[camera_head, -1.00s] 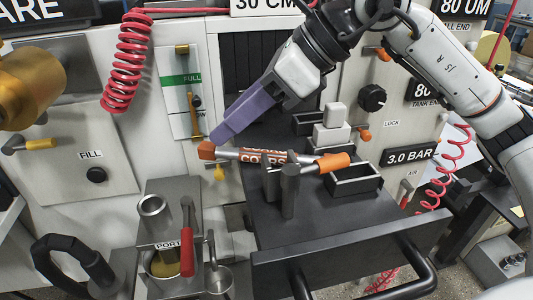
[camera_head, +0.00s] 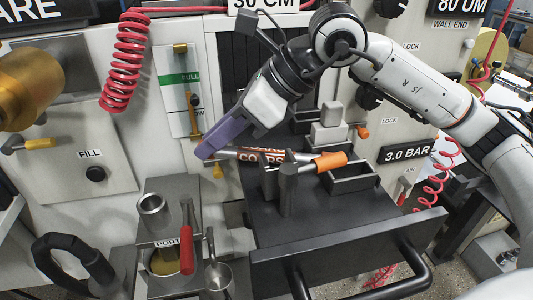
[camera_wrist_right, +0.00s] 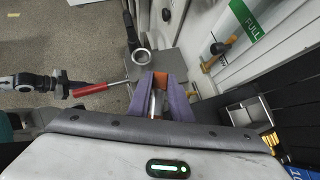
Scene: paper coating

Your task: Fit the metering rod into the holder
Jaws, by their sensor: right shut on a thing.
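The metering rod (camera_head: 230,152) is silver with an orange right end (camera_head: 328,161). My right gripper (camera_head: 208,150), with purple fingers, is shut on the rod's left end. The fingers hide that end in the head view. In the right wrist view an orange block (camera_wrist_right: 160,79) and part of the silver rod show between the fingers (camera_wrist_right: 158,92).
A red-handled tool (camera_head: 186,250) and a steel cup (camera_head: 152,207) are at the front left. The table top (camera_head: 320,222) in front of the posts is bare.

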